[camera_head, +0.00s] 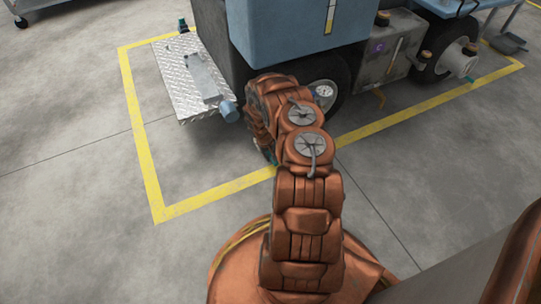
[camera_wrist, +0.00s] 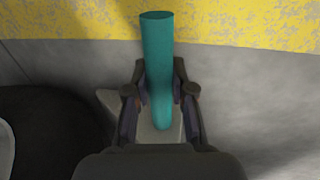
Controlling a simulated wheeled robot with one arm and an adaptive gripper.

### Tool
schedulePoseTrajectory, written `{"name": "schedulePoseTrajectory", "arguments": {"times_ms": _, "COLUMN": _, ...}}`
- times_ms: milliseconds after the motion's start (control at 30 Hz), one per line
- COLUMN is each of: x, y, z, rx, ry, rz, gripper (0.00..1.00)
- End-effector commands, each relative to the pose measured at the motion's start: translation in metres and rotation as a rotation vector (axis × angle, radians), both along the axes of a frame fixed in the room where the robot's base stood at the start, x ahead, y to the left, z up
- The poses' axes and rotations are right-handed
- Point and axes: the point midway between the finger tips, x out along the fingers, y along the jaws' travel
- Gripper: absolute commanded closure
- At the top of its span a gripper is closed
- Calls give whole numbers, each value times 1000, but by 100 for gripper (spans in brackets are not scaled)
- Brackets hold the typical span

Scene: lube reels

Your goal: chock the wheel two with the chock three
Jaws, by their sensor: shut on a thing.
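My gripper (camera_wrist: 160,95) is shut on the upright-looking teal handle (camera_wrist: 158,45) of a chock in the wrist view. The chock's grey body (camera_wrist: 108,100) shows partly below the fingers; the rest is hidden. A dark tyre (camera_wrist: 50,130) lies to the left of it, close by; whether they touch I cannot tell. In the head view my arm hides most of the gripper, and a small teal bit (camera_head: 270,156) shows by it. The near wheel (camera_head: 328,88) is partly behind my arm. Another wheel (camera_head: 452,60) is farther right. No wheel or chock number is readable.
The blue and grey vehicle (camera_head: 290,30) stands inside a yellow floor outline (camera_head: 150,175). A diamond-plate step (camera_head: 190,75) juts out left of the near wheel. Small teal pieces show by the step (camera_head: 182,25) and far wheel (camera_head: 470,80).

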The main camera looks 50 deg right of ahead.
Motion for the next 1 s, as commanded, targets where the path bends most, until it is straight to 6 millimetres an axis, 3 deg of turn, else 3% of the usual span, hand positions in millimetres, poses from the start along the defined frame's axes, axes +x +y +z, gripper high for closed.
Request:
{"name": "schedulePoseTrajectory", "arguments": {"times_ms": 433, "x": 0, "y": -3, "z": 0, "rx": 0, "ry": 0, "rz": 0, "gripper": 100}}
{"name": "schedulePoseTrajectory", "arguments": {"times_ms": 1000, "x": -2, "y": -27, "z": 0, "rx": -1, "ry": -2, "rz": 10, "gripper": 100}}
